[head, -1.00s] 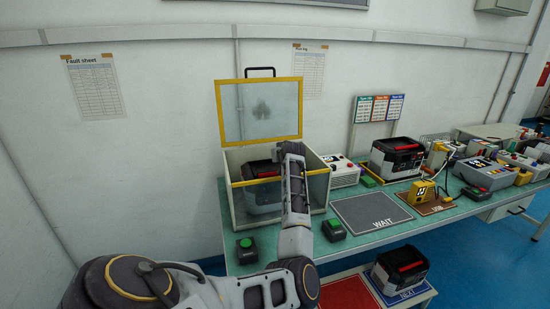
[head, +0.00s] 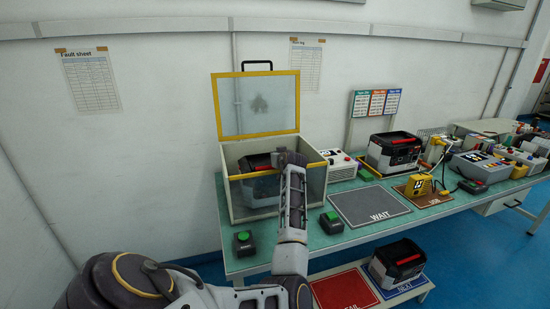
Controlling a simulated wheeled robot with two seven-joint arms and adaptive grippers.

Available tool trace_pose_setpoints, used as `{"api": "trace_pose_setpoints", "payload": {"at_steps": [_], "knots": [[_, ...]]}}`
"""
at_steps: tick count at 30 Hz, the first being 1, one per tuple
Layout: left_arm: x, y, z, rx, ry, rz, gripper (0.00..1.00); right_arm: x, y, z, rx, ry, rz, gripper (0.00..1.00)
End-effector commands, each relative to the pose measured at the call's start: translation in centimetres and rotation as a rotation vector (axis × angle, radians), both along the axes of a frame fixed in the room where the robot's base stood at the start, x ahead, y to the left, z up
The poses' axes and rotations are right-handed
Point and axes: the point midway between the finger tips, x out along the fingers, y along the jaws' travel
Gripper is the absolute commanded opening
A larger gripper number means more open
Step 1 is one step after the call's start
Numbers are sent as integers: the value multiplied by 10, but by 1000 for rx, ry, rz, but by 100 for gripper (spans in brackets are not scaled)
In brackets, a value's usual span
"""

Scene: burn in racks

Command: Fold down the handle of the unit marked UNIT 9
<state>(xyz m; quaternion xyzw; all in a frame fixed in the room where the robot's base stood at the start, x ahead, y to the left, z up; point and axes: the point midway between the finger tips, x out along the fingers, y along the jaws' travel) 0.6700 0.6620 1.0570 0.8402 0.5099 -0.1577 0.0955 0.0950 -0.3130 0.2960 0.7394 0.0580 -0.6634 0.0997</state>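A black and grey unit (head: 258,187) sits inside the open-topped test box (head: 240,213), with a bit of red on its top; my arm covers its right part. A second such unit (head: 393,152) with a red handle stands on the bench at the right. A third unit (head: 398,264) with a red handle sits on the low shelf in front. I cannot read UNIT 9 on any of them. My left arm reaches over the front of the box, and the dark end of my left gripper (head: 290,157) is at the unit's upper right. Its fingers are hidden. My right gripper is out of view.
The box's yellow-framed lid (head: 258,105) stands raised at the back. Green buttons (head: 243,243) (head: 331,221) sit at the bench's front edge. The WAIT mat (head: 370,204) is bare. A yellow device (head: 419,185) stands on a brown mat. The red mat (head: 345,290) below is empty.

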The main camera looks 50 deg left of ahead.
Motion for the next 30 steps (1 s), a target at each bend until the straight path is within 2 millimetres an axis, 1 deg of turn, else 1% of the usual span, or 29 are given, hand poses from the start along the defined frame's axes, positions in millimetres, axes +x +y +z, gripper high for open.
{"api": "trace_pose_setpoints", "payload": {"at_steps": [10,13,17,23,30], "knots": [[0,0,0,0,0,0,0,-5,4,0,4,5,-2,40],[0,0,0,0,0,0,0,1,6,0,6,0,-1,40],[-1,-2,1,0,0,0,0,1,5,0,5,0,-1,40],[-6,-12,5,1,-1,-1,0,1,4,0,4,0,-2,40],[-16,-32,13,1,-1,-1,0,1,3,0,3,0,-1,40]]}}
